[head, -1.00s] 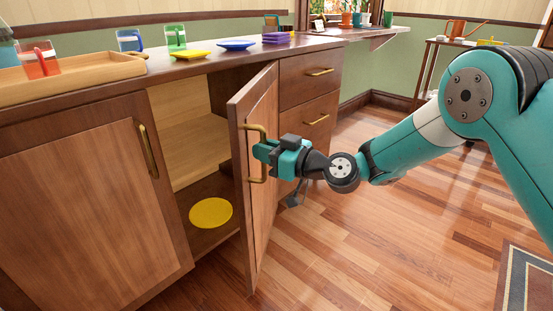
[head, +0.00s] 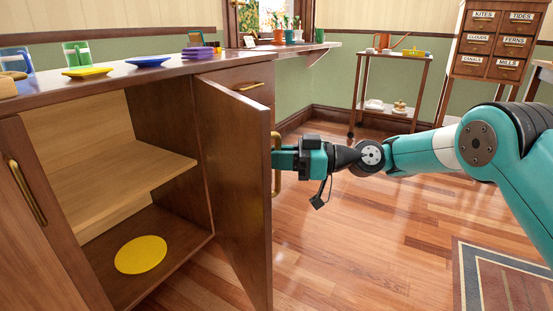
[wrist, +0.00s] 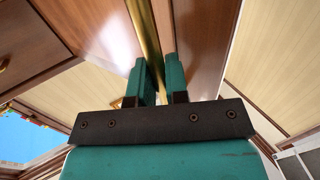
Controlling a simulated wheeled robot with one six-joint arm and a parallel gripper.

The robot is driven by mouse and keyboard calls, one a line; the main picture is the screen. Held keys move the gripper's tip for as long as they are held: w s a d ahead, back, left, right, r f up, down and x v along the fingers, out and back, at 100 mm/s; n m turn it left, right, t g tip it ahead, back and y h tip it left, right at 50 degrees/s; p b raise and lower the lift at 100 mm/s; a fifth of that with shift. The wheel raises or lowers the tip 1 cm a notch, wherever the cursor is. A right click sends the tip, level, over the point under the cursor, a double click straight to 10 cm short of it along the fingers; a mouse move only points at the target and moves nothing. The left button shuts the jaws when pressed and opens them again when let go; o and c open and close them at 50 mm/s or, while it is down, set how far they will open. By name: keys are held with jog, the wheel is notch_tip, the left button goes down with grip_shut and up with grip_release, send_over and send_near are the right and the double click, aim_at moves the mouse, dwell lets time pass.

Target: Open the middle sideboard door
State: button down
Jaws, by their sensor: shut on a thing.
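The middle sideboard door (head: 235,180) stands wide open, swung out from the cabinet, with its inner face toward me in the head view. Its brass bar handle (head: 276,180) shows past the door's right edge. My gripper (head: 284,159) is at the handle on the door's outer side; its fingertips are partly hidden by the door. In the wrist view, the two teal fingers (wrist: 160,78) are shut on the brass handle (wrist: 146,40), which runs between them beside the door. Inside the open compartment are a wooden shelf (head: 120,178) and a yellow disc (head: 140,254) on the floor of it.
The left door (head: 40,240) is shut. Plates and cups stand on the sideboard top (head: 110,82). A drawer (head: 250,85) is behind the open door. A small trolley (head: 390,90) and a labelled cabinet (head: 495,45) stand at the back. Wooden floor (head: 370,240) is clear to the door's right.

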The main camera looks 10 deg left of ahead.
jog(key=shift+w+r, duration=0.2)
jog(key=shift+w, duration=0.1)
jog(key=c, duration=1.1)
grip_release()
jog(key=shift+c, duration=0.2)
jog(key=shift+f, duration=0.15)
